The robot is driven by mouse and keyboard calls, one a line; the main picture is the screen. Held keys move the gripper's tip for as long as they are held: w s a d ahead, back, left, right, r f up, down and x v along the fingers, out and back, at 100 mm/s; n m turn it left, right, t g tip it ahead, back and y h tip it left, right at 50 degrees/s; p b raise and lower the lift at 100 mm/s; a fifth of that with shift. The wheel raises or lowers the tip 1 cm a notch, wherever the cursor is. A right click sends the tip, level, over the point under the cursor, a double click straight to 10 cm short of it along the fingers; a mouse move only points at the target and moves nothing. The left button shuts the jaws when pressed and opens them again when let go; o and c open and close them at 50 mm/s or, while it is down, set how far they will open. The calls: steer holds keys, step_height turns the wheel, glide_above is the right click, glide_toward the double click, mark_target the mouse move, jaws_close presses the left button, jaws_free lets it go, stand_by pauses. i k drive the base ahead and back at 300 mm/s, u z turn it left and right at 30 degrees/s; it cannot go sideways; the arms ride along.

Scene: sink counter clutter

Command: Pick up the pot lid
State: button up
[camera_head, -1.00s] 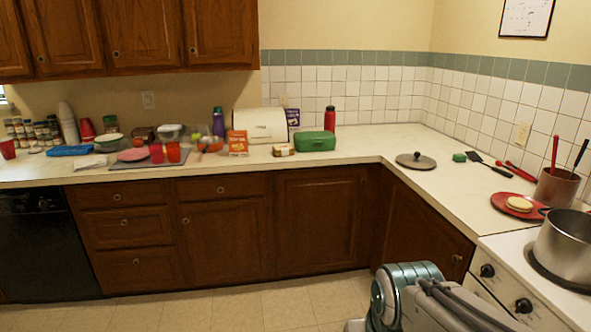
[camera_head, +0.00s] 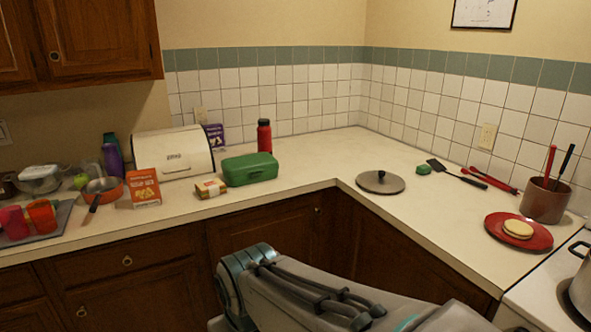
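The pot lid (camera_head: 380,182) is a dark grey, round, flat lid with a small knob on top. It lies flat on the cream counter (camera_head: 330,155) near the inner corner, to the right of the green box. My arm reaches in from the bottom of the head view, below and in front of the counter edge. My gripper's fingers do not show. The lid is apart from my arm and nothing covers it.
A green box (camera_head: 250,169) and a red bottle (camera_head: 264,136) stand left of the lid. The counter around the lid is bare. A pot (camera_head: 582,285) stands far right.

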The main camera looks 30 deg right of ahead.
mark_target(380, 181)
steer(key=z, duration=0.3)
steer(key=i, duration=1.5)
steer(key=z, duration=1.55)
steer(key=i, duration=1)
steer(key=z, duration=0.75)
